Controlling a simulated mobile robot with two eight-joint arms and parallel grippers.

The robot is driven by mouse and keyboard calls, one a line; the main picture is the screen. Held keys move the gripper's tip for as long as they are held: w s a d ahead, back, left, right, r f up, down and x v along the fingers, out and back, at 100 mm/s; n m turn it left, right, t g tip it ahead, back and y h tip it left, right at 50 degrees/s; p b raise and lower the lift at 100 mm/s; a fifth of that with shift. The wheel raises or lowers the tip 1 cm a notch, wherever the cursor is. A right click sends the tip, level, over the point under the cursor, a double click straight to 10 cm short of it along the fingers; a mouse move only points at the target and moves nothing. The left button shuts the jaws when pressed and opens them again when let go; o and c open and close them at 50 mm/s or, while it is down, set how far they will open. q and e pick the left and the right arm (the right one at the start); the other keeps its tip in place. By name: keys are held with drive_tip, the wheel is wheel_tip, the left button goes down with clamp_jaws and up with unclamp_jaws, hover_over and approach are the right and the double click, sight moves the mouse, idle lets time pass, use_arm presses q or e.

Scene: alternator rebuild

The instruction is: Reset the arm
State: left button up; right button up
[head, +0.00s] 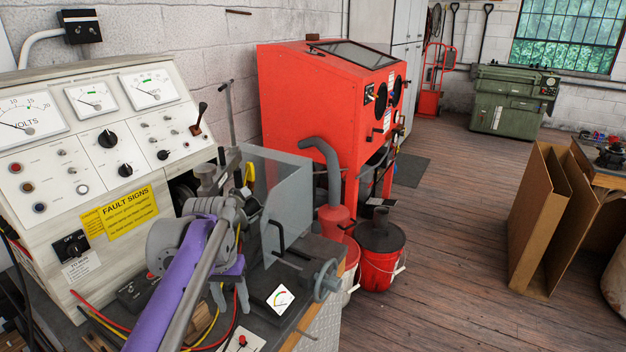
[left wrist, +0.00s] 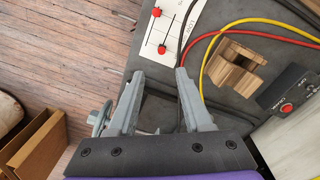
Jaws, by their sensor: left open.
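My left arm (head: 178,270), purple and grey, reaches over the test bench from the bottom left in the head view. My left gripper (head: 231,300) points down over the bench top. In the left wrist view the gripper (left wrist: 160,74) has its two grey fingers spread apart, with nothing between them but the dark bench top and a black cable beneath. A notched wooden block (left wrist: 236,68) lies to the right of the fingers, apart from them. My right gripper is in neither view.
The bench panel (head: 110,140) with dials stands behind my arm. A clear guard (head: 285,195) and a handwheel (head: 327,281) are close on the right. The wooden floor (head: 430,240) has open room.

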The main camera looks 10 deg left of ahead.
use_arm(q)
drive_tip(key=s+d+f+t+p, duration=0.2)
drive_tip(key=s+f, duration=0.2)
drive_tip(key=s, duration=0.5)
drive_tip(key=s+d+f+t+p, duration=0.2)
drive_tip(key=s+d+f+t, duration=0.1)
drive_tip(key=s, duration=0.7)
drive_tip(key=shift+s+d+f+m+y+p, duration=0.3)
drive_tip(key=shift+f+m+p, duration=0.1)
drive_tip(key=shift+f, duration=0.3)
